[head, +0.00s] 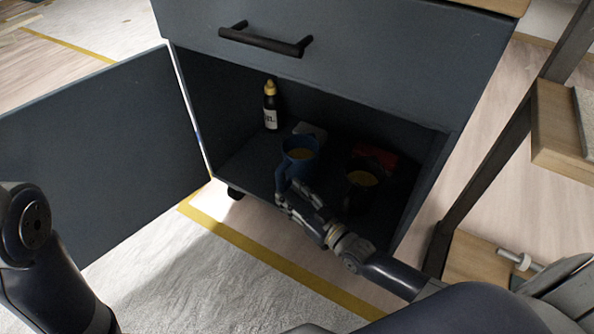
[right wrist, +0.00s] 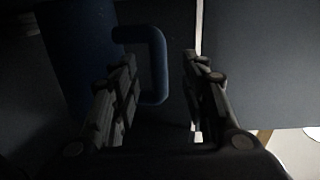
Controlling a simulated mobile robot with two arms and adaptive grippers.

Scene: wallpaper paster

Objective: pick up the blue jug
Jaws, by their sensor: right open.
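My right gripper (head: 283,192) is at the jug's near side, just below the handle in the head view. In the right wrist view the right gripper (right wrist: 160,68) is open, with the handle showing between its fingertips. My left arm is at the left edge, but its gripper is out of view.
A dark mug (head: 361,180) stands right of the jug, close to my right arm. A red packet (head: 375,157) lies behind it. The cabinet door (head: 100,150) is open to the left; a drawer (head: 330,60) hangs above.

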